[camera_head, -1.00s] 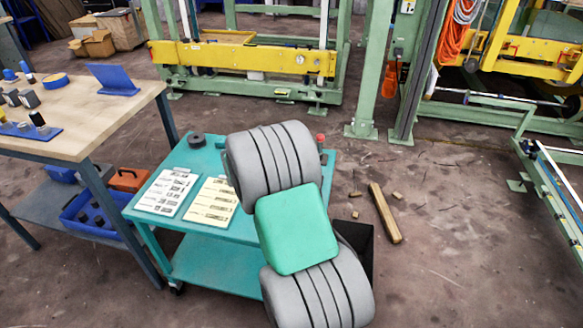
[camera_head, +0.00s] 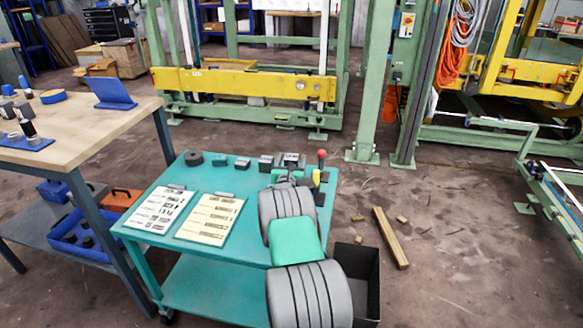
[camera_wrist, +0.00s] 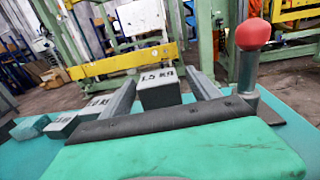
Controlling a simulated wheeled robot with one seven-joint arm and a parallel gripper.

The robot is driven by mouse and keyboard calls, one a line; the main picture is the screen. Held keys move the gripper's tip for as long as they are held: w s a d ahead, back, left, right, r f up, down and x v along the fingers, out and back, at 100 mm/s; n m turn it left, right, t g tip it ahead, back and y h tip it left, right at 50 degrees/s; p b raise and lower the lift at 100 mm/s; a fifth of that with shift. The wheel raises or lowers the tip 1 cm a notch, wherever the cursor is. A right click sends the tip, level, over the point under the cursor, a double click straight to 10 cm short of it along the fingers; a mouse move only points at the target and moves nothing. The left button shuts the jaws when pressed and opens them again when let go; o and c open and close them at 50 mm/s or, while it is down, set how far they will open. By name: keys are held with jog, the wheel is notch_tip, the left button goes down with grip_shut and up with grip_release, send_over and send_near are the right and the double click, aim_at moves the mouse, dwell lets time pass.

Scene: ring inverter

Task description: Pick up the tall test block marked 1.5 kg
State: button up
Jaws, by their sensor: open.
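The grey block marked 1.5 KG (camera_wrist: 160,90) shows in the middle of the wrist view, lying between the lines of my two fingers. My gripper (camera_wrist: 161,76) is open, with one finger on each side of the block and visible gaps; I see no contact. I cannot tell how far the fingertips reach along it. In the head view, my gripper (camera_head: 288,177) is over the back right of the teal trolley, in front of the row of blocks. My arm partly hides that area.
Several smaller grey blocks (camera_wrist: 65,124) stand left of my gripper. A red-knobbed post (camera_wrist: 250,60) rises close on the right. Printed sheets (camera_head: 210,218) lie on the teal trolley (camera_head: 190,180). A black bin (camera_head: 365,270) stands right of it, and a wooden table (camera_head: 90,140) left.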

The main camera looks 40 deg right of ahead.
jog(key=shift+c, duration=0.3)
grip_shut()
dwell(0.4)
